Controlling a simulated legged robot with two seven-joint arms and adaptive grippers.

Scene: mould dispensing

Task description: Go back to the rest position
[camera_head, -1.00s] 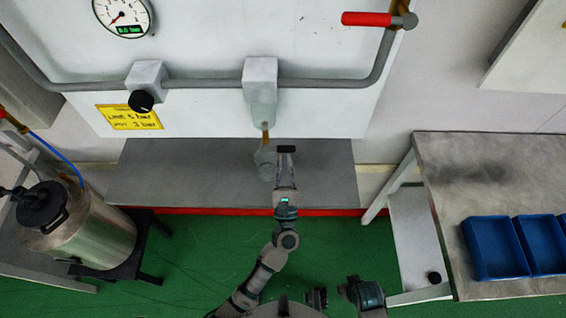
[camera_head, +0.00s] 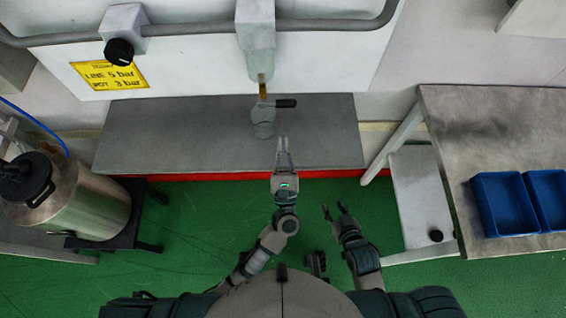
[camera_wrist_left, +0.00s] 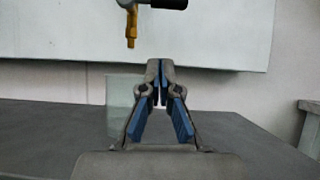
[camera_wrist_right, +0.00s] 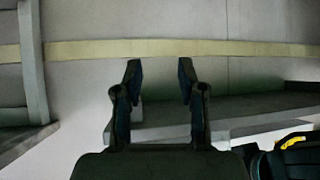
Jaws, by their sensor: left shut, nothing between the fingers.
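My left gripper (camera_head: 283,152) is shut and empty in front of the grey bench (camera_head: 190,145). In the left wrist view its fingertips (camera_wrist_left: 160,70) meet with nothing between them. A clear cup-like vessel (camera_head: 263,120) stands on the bench beyond it, under the brass nozzle (camera_head: 263,88); the two are apart. The vessel is partly hidden behind the fingers in the left wrist view (camera_wrist_left: 120,97). A dark handle (camera_head: 286,103) sticks out beside the nozzle. My right gripper (camera_head: 335,212) is open and empty over the green floor; its parted fingers show in the right wrist view (camera_wrist_right: 160,75).
A steel pot (camera_head: 95,210) with a black lid stands at the left. A grey table (camera_head: 500,120) with blue bins (camera_head: 503,205) is at the right. A yellow pressure label (camera_head: 110,75) and black knob (camera_head: 119,52) are on the wall panel. Green floor (camera_head: 200,210) lies open between.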

